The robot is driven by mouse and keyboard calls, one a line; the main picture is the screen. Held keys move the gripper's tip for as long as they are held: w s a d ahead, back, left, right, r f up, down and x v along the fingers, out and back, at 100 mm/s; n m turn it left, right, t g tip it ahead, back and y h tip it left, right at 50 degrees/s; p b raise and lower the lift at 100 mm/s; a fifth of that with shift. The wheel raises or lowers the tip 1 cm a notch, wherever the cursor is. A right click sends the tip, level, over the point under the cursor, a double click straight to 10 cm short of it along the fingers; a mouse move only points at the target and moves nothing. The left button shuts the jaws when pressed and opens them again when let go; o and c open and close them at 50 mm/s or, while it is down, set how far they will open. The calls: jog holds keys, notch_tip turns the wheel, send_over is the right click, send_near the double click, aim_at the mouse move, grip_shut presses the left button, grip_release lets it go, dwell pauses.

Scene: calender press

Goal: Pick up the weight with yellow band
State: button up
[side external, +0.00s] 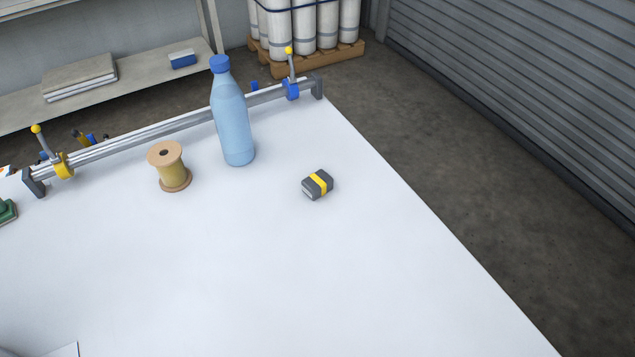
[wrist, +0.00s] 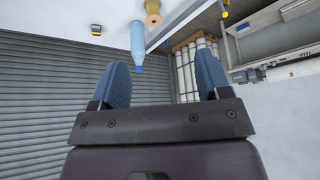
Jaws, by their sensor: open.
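The weight with the yellow band (side external: 317,185) is a small dark grey block lying on the white table (side external: 260,280), towards its right edge. It also shows small at the upper left of the wrist view (wrist: 97,29). My gripper (wrist: 162,72) shows only in the wrist view, with its two blue fingers spread wide and nothing between them. It is apart from the weight, which lies beyond and to the left of the fingers in that view. The side external view does not show my gripper.
A blue bottle (side external: 232,120) stands upright left of the weight, with a wooden spool (side external: 170,168) further left. A metal rail with clamps (side external: 140,133) runs along the back edge. A green object (side external: 6,212) is cut off at the left. The table in front of the weight is clear.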

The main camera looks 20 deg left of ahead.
notch_tip(320, 180, down, 2)
jog(key=w+d+g, duration=0.1)
jog(key=d+g, duration=0.1)
jog(key=m+h, duration=0.3)
jog(key=m, duration=0.3)
send_near(313, 182)
jog(key=shift+y, duration=0.3)
jog(key=x, duration=0.4)
jog(key=shift+s+d+f, duration=0.15)
jog(key=shift+s+d, duration=0.15)
jog(key=shift+w+x, duration=0.15)
jog(key=shift+x, duration=1.25)
jog(key=shift+w+x, duration=0.15)
jog(key=shift+x, duration=1.25)
